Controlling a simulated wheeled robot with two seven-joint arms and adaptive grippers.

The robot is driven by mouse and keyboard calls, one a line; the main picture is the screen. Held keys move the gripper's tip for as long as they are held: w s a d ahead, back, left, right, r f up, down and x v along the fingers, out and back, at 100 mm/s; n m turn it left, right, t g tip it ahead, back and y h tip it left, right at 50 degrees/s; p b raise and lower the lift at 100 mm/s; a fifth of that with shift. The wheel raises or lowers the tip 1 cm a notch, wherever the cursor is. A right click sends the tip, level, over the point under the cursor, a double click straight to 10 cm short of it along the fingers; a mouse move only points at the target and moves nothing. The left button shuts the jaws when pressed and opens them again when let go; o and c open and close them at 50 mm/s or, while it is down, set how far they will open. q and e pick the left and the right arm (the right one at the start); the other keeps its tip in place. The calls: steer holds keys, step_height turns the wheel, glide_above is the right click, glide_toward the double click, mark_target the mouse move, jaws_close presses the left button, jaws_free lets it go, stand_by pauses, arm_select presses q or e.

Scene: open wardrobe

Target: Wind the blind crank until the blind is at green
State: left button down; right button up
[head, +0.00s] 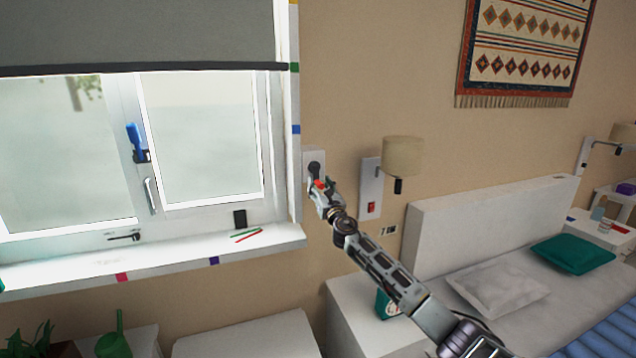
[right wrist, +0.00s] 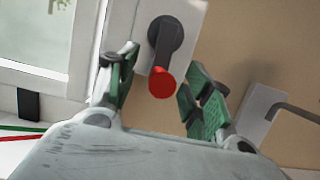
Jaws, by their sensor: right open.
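The grey blind (head: 140,35) hangs over the top of the window, its dark bottom bar (head: 140,69) about level with the green mark (head: 294,67) on the window frame's right side. The blind crank (head: 314,167) is on a pale wall plate right of the window. In the right wrist view its dark arm (right wrist: 166,38) points down to a red knob (right wrist: 162,82). My right gripper (head: 321,196) is at the crank, open, with its green-padded fingers (right wrist: 160,66) on either side of the knob and gaps visible. My left gripper is out of view.
A blue mark (head: 295,129) sits lower on the frame. A wall lamp (head: 402,158) is close to the right of my gripper. The windowsill (head: 170,262) juts out below left, and a bed (head: 500,285) is at the right.

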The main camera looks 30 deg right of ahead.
steer(key=shift+s, duration=0.1)
steer(key=v, duration=0.7)
steer(key=shift+s+p, duration=0.3)
steer(key=shift+s, duration=0.05)
stand_by(0.7)
steer(key=shift+a+f, duration=0.15)
stand_by(0.3)
